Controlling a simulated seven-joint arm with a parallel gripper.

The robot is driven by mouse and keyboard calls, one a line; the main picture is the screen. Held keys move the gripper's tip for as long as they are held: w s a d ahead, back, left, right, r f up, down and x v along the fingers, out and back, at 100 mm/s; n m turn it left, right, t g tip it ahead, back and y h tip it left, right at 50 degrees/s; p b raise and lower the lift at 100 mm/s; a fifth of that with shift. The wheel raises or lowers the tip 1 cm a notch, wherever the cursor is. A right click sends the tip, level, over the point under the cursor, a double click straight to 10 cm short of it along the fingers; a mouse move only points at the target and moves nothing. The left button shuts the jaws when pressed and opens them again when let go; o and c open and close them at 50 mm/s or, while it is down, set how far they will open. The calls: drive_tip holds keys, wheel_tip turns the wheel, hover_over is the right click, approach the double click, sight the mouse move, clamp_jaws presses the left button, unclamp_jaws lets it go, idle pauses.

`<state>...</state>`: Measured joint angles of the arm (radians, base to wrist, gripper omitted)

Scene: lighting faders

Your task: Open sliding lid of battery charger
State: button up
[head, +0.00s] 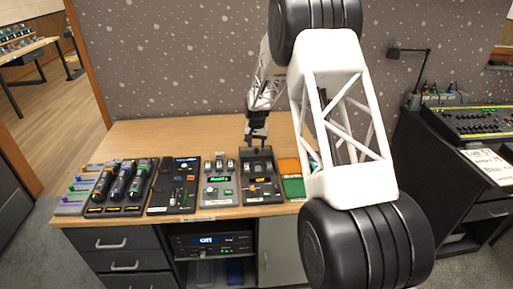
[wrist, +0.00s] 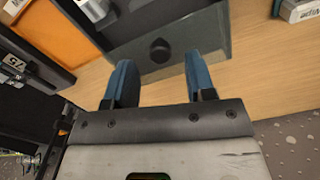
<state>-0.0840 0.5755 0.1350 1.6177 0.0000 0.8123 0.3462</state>
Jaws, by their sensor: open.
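A dark grey device (head: 262,193) with a small orange display stands on the desk under my gripper (head: 257,134). It appears to be the battery charger, but I cannot confirm this. In the wrist view a grey panel of a device (wrist: 211,38) carries a round black knob (wrist: 158,50). My gripper (wrist: 160,82) is open, its two blue fingers apart with nothing between them. The knob lies just beyond the fingertips, roughly centred between them; contact is not visible. Whether the panel is a sliding lid, and how far it is open, I cannot tell.
The wooden desk (head: 150,136) is bare behind the row of devices. Left of the dark device stand a grey unit with a green display (head: 219,190), a black panel (head: 174,187) and a tray of dark cylinders (head: 120,183). Orange and green pads (head: 290,178) lie to its right.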

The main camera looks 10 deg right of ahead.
sight(256, 149)
drive_tip(key=shift+r, duration=2.8)
drive_tip(key=shift+s+d+r, duration=0.1)
drive_tip(key=shift+s+r, duration=0.1)
drive_tip(key=shift+r, duration=0.15)
drive_tip(key=s+d+r+n+t, duration=0.1)
drive_tip(key=s+d+r, duration=0.2)
drive_tip(key=s+r, duration=0.95)
drive_tip(key=s+d+r, duration=0.2)
drive_tip(key=s+r, duration=0.7)
drive_tip(key=s, duration=0.7)
drive_tip(key=s+d+n+t, duration=0.1)
drive_tip(key=s+d, duration=0.2)
drive_tip(key=s, duration=3.1)
drive_tip(key=shift+n+t, duration=0.3)
drive_tip(key=shift+n, duration=0.1)
